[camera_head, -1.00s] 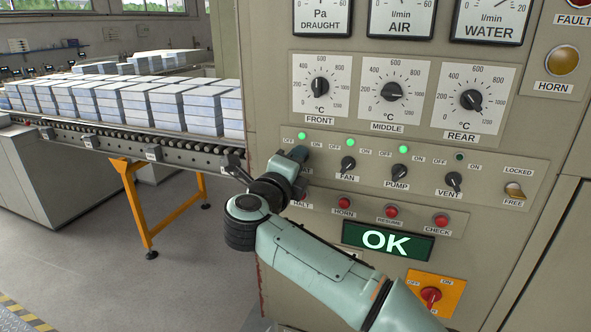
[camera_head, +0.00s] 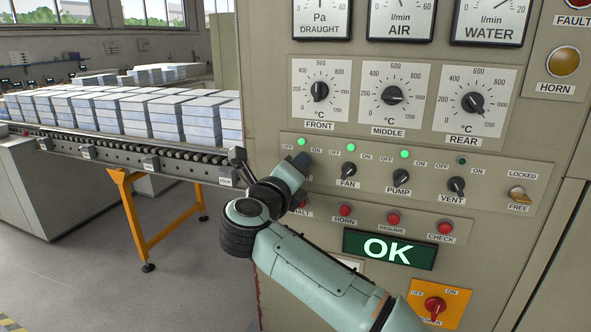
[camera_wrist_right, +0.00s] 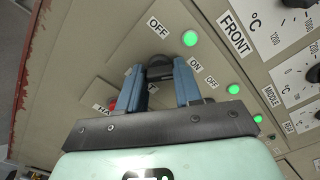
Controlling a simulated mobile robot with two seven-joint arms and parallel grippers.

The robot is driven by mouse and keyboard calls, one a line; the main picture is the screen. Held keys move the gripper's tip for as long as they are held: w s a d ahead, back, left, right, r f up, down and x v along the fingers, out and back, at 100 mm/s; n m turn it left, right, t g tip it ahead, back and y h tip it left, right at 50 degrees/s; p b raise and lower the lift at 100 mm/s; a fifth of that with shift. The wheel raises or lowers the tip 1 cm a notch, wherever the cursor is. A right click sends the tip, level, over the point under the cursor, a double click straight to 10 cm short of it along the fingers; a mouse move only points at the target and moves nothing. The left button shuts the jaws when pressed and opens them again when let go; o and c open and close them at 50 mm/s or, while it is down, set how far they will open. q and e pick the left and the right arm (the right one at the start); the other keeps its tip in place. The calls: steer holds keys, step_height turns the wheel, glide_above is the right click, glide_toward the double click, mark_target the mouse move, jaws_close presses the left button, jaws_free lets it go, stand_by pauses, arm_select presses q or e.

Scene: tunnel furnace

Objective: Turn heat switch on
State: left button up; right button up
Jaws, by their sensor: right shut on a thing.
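The heat switch (camera_wrist_right: 158,66) is a dark round knob between OFF and ON labels at the left end of the switch row. My right gripper (camera_wrist_right: 160,75) has its two blue fingers closed on this knob, one on each side. In the head view the right gripper (camera_head: 303,160) covers the knob and most of its label. The green lamp (camera_wrist_right: 190,38) by the switch is lit; it also shows in the head view (camera_head: 301,142). How far the knob is turned is hard to tell. My left gripper is not in view.
The fan (camera_head: 348,169), pump (camera_head: 401,177) and vent (camera_head: 456,184) knobs sit to the right. Fan and pump lamps are lit green, the vent lamp is dark. Red buttons and a green OK display (camera_head: 388,248) lie below. A roller conveyor (camera_head: 120,150) stands left.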

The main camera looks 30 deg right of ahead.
steer(key=o, duration=1)
steer(key=shift+o, duration=0.2)
steer(key=b+v, duration=0.1)
steer(key=v, duration=1.2)
steer(key=shift+s+a, duration=0.15)
